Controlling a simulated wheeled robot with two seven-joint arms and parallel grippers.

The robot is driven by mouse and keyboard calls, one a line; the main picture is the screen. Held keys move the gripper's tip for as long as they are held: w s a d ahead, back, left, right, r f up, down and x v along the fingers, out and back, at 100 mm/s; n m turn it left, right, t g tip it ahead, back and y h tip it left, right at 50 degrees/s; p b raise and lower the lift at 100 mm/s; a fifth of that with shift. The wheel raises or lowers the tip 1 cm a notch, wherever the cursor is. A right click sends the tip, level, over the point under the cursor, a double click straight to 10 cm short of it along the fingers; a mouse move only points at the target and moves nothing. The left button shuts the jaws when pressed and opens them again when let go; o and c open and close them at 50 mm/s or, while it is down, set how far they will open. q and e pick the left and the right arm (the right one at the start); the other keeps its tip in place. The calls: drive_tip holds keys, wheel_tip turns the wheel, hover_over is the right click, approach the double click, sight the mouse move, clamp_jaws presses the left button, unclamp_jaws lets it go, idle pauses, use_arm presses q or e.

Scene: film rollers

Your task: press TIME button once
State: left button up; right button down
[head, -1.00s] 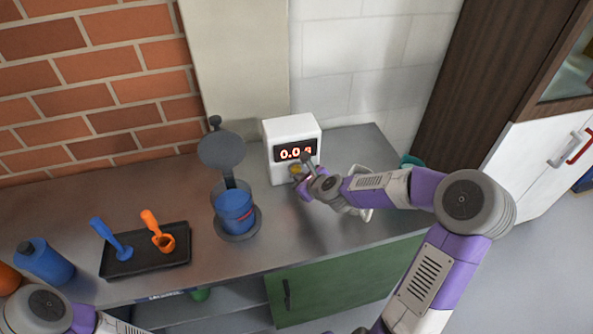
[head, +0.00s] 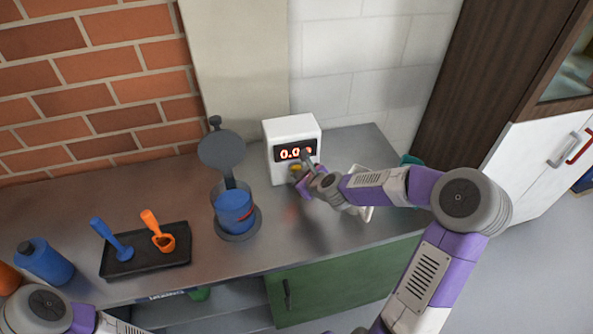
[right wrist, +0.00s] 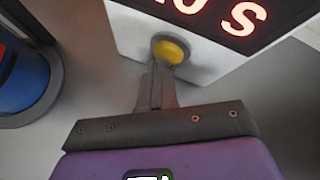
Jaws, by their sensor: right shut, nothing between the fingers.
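The white timer box (head: 281,131) stands on the counter against the wall, with a lit red display (head: 290,154) that is partly covered by my right gripper in the head view. Its yellow button (right wrist: 170,51) sits on the front face below the display. My right gripper (right wrist: 160,70) is shut and empty. Its fingertips are right at the lower edge of the button in the right wrist view; I cannot tell whether they touch it. In the head view my right gripper (head: 298,176) is in front of the box. My left arm shows at the bottom left, its gripper out of view.
A blue container (head: 234,207) in a grey stand with a raised round lid is left of the timer. A black tray (head: 145,262) holds a blue tool and an orange scoop. A white object lies behind my right wrist.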

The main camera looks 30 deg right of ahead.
idle(0.6)
drive_tip(key=shift+s+a+b, duration=0.15)
drive_tip(key=shift+s+b, duration=0.3)
drive_tip(key=shift+s, duration=0.3)
drive_tip(key=shift+s+a, duration=0.1)
drive_tip(key=shift+s, duration=0.4)
drive_tip(key=shift+s+a+p, duration=0.3)
drive_tip(key=shift+s+p, duration=0.1)
drive_tip(key=shift+s, duration=0.6)
drive_tip(key=shift+s+a+p, duration=0.25)
drive_tip(key=shift+s+p, duration=0.1)
drive_tip(key=shift+s, duration=0.6)
